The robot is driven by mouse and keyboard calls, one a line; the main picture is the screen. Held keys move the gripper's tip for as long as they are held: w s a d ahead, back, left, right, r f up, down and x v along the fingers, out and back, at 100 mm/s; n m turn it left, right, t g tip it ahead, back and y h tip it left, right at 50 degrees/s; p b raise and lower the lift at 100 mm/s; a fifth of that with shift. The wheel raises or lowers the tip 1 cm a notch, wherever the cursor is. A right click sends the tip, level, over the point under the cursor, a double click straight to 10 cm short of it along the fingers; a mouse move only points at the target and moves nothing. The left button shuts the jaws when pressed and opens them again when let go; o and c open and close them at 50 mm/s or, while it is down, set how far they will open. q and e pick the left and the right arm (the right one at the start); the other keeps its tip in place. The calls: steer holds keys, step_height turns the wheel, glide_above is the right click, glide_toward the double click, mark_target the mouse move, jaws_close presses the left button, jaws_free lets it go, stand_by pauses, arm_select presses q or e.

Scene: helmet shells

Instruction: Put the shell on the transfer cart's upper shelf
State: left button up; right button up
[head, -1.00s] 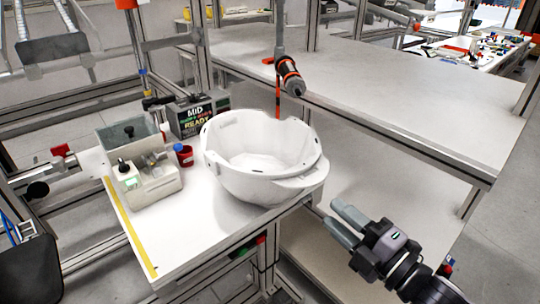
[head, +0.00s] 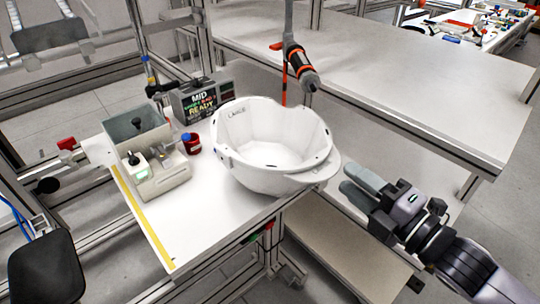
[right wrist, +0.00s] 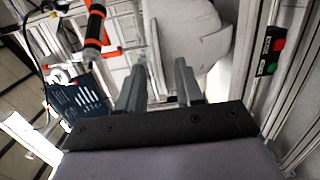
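The white helmet shell (head: 270,152) sits open side up on the right part of a white worktable (head: 207,225), its rim reaching past the table's right edge. It also shows in the right wrist view (right wrist: 190,35), beyond my fingertips. My right gripper (head: 350,182) is open, just right of the shell's protruding brim; in the right wrist view its two fingers (right wrist: 160,75) stand apart. I cannot tell whether a finger touches the brim. My left gripper is not in view. A two-level structure (head: 400,85) stands behind; I cannot tell whether it is the transfer cart.
A hanging screwdriver-like tool (head: 299,65) is just above and behind the shell. The structure's top surface is mostly clear.

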steer(key=shift+p+x, duration=0.35)
steer(key=shift+x, duration=1.8)
steer(key=shift+d, duration=0.1)
jaws_close()
steer(key=shift+r, duration=0.15)
